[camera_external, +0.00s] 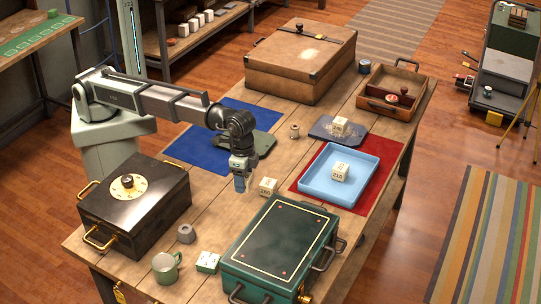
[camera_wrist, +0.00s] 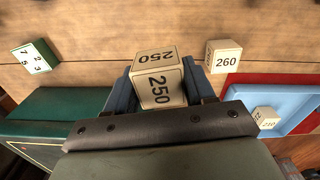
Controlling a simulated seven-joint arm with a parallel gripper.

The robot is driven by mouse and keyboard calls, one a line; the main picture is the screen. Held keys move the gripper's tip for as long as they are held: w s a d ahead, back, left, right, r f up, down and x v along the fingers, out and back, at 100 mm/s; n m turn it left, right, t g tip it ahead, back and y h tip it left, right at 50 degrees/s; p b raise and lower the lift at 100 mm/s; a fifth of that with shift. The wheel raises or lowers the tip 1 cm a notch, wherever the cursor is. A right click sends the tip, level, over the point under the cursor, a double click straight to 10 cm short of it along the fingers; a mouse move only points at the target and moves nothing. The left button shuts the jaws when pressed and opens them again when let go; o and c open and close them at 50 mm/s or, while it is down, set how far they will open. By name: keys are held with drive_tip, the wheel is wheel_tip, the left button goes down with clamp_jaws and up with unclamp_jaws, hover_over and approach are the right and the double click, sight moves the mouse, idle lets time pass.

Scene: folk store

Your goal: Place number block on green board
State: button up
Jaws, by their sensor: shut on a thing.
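My gripper (camera_external: 241,183) is over the middle of the wooden table, pointing down. In the wrist view its jaws are shut on a cream number block marked 250 (camera_wrist: 158,88). The held block is hard to make out in the external view. A dark green board (camera_external: 264,141) lies at the right edge of the blue mat, behind my gripper and partly hidden by my arm. A block marked 260 (camera_external: 267,187) stands on the table just right of my gripper; it also shows in the wrist view (camera_wrist: 226,57).
A block marked 210 (camera_external: 340,172) sits in the light blue tray (camera_external: 318,190) on a red mat. Another block (camera_external: 340,126) is on a dark slate board (camera_external: 322,131). A green case (camera_external: 278,250), black safe (camera_external: 133,205), mug (camera_external: 166,268) and green-white block (camera_external: 207,262) stand in front.

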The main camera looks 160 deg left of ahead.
drive_tip(key=s+a+r+n, duration=0.1)
drive_tip(key=s+a+n, duration=0.1)
drive_tip(key=s+a, duration=0.65)
drive_tip(key=s+a+r+n, duration=0.15)
drive_tip(key=s+a, duration=0.35)
drive_tip(key=s, duration=0.6)
drive_tip(key=s+n, duration=0.2)
drive_tip(key=s, duration=0.9)
drive_tip(key=s+d+f+n, duration=0.1)
drive_tip(key=s+d+n, duration=0.1)
drive_tip(key=s+d, duration=0.2)
drive_tip(key=shift+m, duration=0.25)
drive_tip(key=shift+f, duration=4.95)
drive_tip(key=shift+f, duration=0.1)
drive_tip(key=o, duration=1)
